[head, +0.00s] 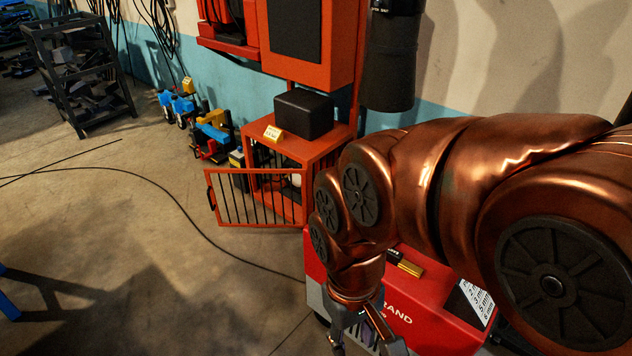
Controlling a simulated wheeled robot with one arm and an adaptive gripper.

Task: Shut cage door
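The orange cage (322,152) stands on the floor against the wall, near the middle of the head view. Its barred door (257,198) is open and swung out towards the left, with a small handle (211,198) on its free left edge. Something pale sits inside the cage, too dim to make out. My arm covers the cage's right part. My gripper (366,340) points down at the bottom edge of the view, right of and nearer than the door, and apart from it. Its fingers stand apart with nothing seen between them; the tips are partly cut off.
A black cable (185,210) crosses the floor. A dark rack (80,75) stands further left. Floor before the door is open.

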